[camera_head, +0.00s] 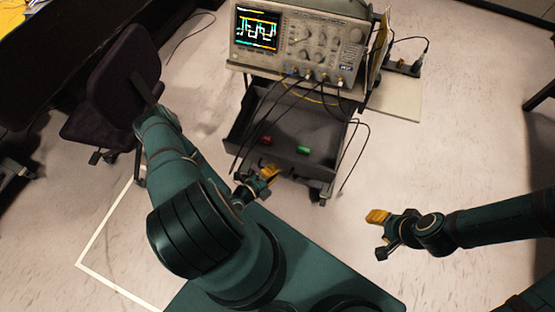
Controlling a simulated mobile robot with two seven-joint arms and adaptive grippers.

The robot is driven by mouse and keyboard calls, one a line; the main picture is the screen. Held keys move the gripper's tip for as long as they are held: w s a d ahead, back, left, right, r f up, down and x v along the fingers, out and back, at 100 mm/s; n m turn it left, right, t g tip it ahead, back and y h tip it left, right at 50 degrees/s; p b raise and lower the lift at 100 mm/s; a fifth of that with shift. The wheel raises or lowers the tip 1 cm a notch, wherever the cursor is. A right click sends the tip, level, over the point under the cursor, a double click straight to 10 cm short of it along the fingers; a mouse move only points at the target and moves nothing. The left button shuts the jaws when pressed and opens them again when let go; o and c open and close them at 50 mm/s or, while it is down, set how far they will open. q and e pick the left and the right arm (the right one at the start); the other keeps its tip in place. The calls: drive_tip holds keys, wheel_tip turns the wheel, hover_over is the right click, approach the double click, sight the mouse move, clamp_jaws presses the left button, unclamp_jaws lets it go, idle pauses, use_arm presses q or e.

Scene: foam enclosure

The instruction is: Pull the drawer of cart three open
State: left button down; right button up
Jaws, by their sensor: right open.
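A dark cart stands at the top middle with an oscilloscope (300,40) on it; no number is readable on it. Its dark drawer (330,135) sticks out toward me below the oscilloscope, with its inside in view. A red item (265,140) and a green item (304,150) lie in it. My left gripper (266,174), with yellow fingertips, is at the near left of the drawer front. Whether it touches the drawer or holds a handle is unclear. My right gripper (379,232) is open and empty over the floor, right of the cart and apart from it.
Black cables (361,150) hang from the oscilloscope over the drawer and down its right side. A dark chair (120,85) stands at the left. A power strip (402,67) lies on a board at the upper right.

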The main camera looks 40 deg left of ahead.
use_arm(q)
drive_tip(key=shift+s+d, duration=0.3)
drive_tip(key=shift+s, duration=0.25)
drive_tip(key=c, duration=1.1)
unclamp_jaws()
drive_tip(key=shift+o, duration=0.2)
drive_tip(key=v, duration=1.2)
